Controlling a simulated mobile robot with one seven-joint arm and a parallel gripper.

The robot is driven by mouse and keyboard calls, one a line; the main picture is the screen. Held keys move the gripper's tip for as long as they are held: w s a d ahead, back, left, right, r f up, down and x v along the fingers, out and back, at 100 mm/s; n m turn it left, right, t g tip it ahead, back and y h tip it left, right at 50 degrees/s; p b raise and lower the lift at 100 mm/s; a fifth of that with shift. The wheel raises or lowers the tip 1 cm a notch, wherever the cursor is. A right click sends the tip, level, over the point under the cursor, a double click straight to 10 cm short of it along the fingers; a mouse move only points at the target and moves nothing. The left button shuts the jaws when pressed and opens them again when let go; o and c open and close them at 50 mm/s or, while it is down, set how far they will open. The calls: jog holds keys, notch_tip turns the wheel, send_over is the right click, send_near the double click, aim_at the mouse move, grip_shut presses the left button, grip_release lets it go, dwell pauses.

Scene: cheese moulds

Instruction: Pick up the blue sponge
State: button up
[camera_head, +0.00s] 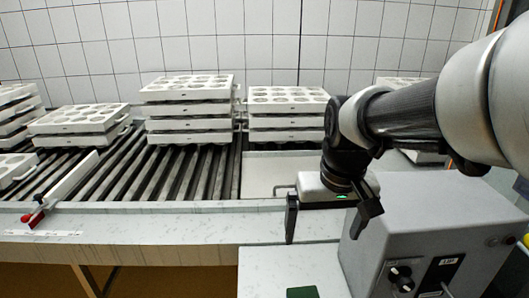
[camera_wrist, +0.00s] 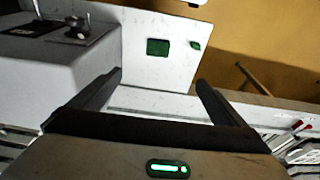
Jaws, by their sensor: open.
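No thing that looks blue shows in either view. A dark green block (camera_head: 302,292) lies on a pale slab at the bottom edge of the head view, partly cut off. It also shows in the wrist view (camera_wrist: 158,47) as a dark green square, beyond my fingertips. A smaller green piece (camera_wrist: 196,45) is beside it, near the slab's edge; I cannot tell what it is. My gripper (camera_head: 325,238) is open and empty, above the counter edge and apart from the block. Its two fingers show spread in the wrist view (camera_wrist: 160,78).
The pale slab (camera_head: 262,262) juts out in front of the counter. A grey control box (camera_head: 430,225) with knobs stands to its right, close to my gripper. Stacks of white moulds (camera_head: 187,110) stand on the roller conveyor (camera_head: 170,180) behind. A red-handled tool (camera_head: 38,215) is at left.

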jog(key=w+f+g+b, duration=0.1)
jog(key=w+f+b, duration=0.2)
jog(key=f, duration=0.5)
jog(key=w+f+g+b, duration=0.1)
jog(key=w+f+b, duration=0.25)
jog(key=f, duration=0.55)
jog(key=b, duration=0.3)
send_over(305, 297)
jog(key=s, duration=0.1)
jog(key=f, duration=1)
jog(key=shift+s+a+f, duration=0.2)
jog(key=shift+a+f, duration=0.05)
jog(key=shift+a, duration=0.1)
jog(key=f+b, duration=0.2)
jog(key=f, duration=0.4)
jog(key=shift+d+f, duration=0.2)
jog(key=shift+w, duration=0.1)
jog(key=c, duration=1.2)
jog(key=shift+r, duration=0.1)
notch_tip(305, 297, up, 10)
jog(key=p, duration=0.3)
